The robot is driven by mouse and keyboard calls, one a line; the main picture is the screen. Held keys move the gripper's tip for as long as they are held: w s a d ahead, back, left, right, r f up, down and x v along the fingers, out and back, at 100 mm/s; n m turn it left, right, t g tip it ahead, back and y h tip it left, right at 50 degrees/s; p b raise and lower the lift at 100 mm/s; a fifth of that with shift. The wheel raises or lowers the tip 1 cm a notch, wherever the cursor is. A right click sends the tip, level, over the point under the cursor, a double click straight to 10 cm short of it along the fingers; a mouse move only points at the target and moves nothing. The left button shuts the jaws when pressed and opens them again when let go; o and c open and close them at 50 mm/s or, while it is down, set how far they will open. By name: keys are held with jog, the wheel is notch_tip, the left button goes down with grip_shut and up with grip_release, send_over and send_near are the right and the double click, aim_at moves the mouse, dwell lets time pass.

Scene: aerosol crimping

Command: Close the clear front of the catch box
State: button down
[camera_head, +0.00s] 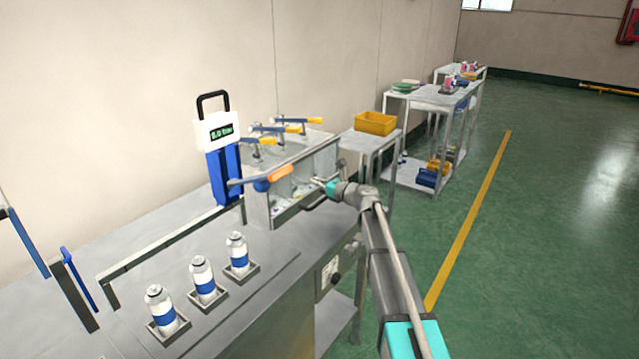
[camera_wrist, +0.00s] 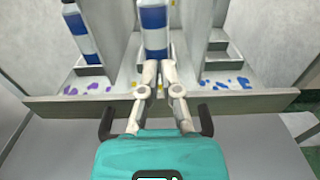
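The catch box (camera_head: 262,212) is a grey box at the back of the bench, split into bays by upright dividers. In the wrist view its bays are seen from the front, over a grey front bar (camera_wrist: 70,104). A black handle (camera_wrist: 206,121) stands out from this bar; its middle is hidden behind my gripper. I cannot make out the clear sheet itself or its position. My gripper (camera_head: 318,183) is at the box front, above the handle. In the wrist view its fingertips (camera_wrist: 160,66) are together, reaching past the bar, with nothing visible between them.
Blue-banded cans show in the left bay (camera_wrist: 80,30) and middle bay (camera_wrist: 154,28). Coloured spots mark the bay floors. Several cans (camera_head: 204,278) stand in holders in front. A blue-and-white display unit (camera_head: 220,140) stands left; a yellow bin (camera_head: 375,122) behind.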

jog(key=v, duration=1.4)
jog(key=shift+f, duration=0.1)
